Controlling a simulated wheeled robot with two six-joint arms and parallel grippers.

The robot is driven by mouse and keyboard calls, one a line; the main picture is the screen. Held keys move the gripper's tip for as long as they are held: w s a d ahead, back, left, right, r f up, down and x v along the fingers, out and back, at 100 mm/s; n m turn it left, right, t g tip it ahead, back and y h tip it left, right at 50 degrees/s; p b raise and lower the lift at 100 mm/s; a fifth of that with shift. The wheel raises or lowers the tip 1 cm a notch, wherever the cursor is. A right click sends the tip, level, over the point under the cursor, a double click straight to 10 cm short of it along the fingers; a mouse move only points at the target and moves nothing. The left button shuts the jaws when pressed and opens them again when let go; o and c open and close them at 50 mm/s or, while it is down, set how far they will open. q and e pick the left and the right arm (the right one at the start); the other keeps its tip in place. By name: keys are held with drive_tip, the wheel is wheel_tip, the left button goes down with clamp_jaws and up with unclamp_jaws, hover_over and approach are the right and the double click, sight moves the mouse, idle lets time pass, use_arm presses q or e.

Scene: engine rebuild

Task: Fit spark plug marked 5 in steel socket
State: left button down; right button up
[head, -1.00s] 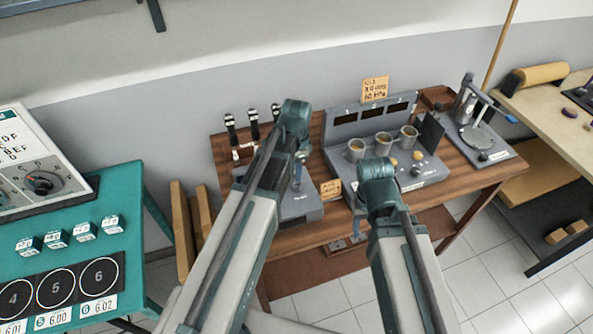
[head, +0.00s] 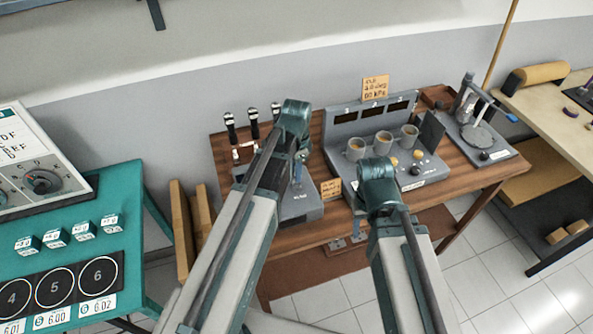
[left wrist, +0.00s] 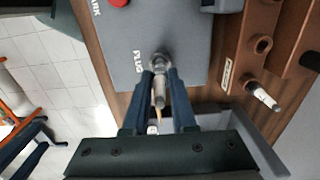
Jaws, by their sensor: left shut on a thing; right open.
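In the left wrist view my left gripper (left wrist: 162,102) is shut on a spark plug (left wrist: 159,90) with a pale metallic body and an orange tip. The plug's far end meets the round steel socket (left wrist: 161,60) on the grey plate by the word PLUG; I cannot tell how deep it sits. No number is readable on it. In the head view my left gripper (head: 300,172) is mostly hidden by its arm, over the grey plug tester (head: 300,207). My right gripper (head: 360,203) is largely hidden behind its wrist, in front of the bench, open.
Another plug (left wrist: 262,96) sits in a wooden rack right of the plate. On the bench (head: 445,180), a grey unit with three cups (head: 382,143) stands right of the tester. Several black-topped pieces (head: 254,123) stand behind it. A teal table (head: 130,175) is at left.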

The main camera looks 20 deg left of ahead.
use_arm(q)
drive_tip(key=shift+f+b, duration=1.05)
idle(1.5)
drive_tip(key=c, duration=0.6)
unclamp_jaws()
drive_tip(key=shift+c, duration=0.2)
wheel_tip(320, 180, up, 8)
drive_tip(key=p, duration=0.7)
drive_tip(key=shift+f+p, duration=0.15)
drive_tip(key=shift+p, duration=0.2)
drive_tip(key=shift+f, duration=0.1)
